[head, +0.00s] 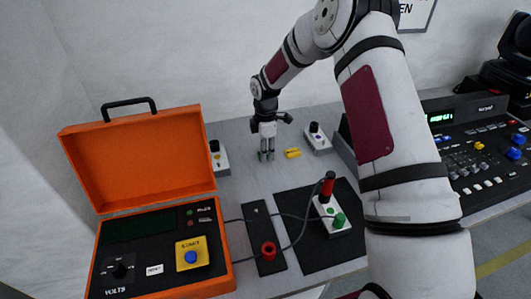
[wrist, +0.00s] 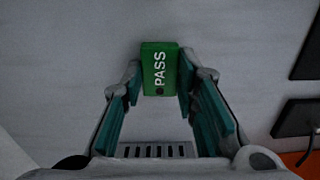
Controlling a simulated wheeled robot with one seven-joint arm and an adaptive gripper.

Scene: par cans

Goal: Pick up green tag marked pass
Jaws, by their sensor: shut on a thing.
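The green tag (wrist: 159,68) with the white word PASS and a small dark hole is between the fingertips of my gripper (wrist: 159,82) in the wrist view. The fingers press on its left and right edges. In the head view my gripper (head: 266,156) points down over the grey table, left of a yellow piece. The green tag cannot be made out in the head view. Whether it touches the table is hard to tell.
An open orange tester case (head: 165,245) stands at the front left. Small switch boxes (head: 318,139) stand near my gripper. A black mat (head: 295,250) holds a white block (head: 333,218) with a red-handled probe. A mixing console (head: 470,150) is at the right.

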